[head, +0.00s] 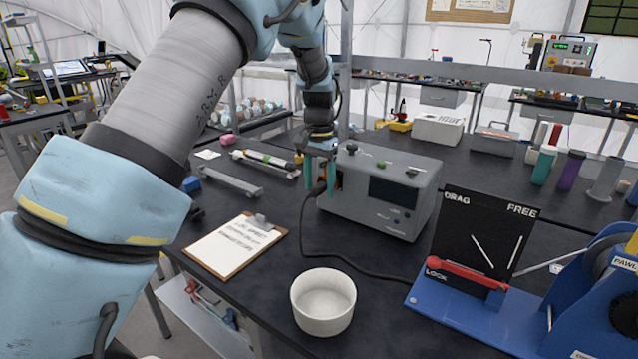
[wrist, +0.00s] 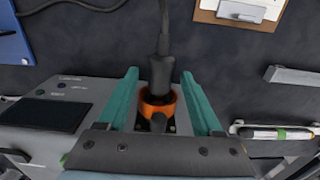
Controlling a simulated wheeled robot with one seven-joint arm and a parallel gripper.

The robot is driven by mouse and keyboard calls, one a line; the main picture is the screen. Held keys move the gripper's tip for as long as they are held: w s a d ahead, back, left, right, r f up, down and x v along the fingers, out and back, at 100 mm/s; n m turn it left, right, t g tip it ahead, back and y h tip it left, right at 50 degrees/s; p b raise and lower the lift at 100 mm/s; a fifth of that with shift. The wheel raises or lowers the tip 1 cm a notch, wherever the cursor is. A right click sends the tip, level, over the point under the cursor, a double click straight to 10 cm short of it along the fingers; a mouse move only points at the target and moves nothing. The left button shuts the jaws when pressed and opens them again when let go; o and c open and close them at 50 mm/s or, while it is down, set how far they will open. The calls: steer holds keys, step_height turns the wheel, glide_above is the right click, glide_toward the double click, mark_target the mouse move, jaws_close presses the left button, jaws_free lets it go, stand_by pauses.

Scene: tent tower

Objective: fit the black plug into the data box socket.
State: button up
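The grey data box (head: 385,185) stands on the dark table, with a dark display and knobs. Its socket has an orange ring (wrist: 172,106) on the box's left side in the head view. The black plug (wrist: 162,74) lines up with the ring, and its front end appears to be inside it; how deep I cannot tell. A black cable (head: 303,228) runs from the plug across the table. My gripper (wrist: 160,76) is open. Its teal fingers stand on either side of the plug with a visible gap on each side. In the head view my gripper (head: 320,172) is at the box's left side.
A clipboard (head: 236,246) lies left of the box, and a white bowl (head: 323,302) stands in front. A blue winch rig with a black drag/free panel (head: 480,235) stands at right. A grey channel (head: 230,181) and a tube (head: 265,160) lie behind the clipboard.

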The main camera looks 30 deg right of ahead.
mark_target(319, 184)
step_height(319, 184, up, 11)
steer(key=b, duration=0.3)
stand_by(0.5)
steer(key=shift+a+f, duration=0.1)
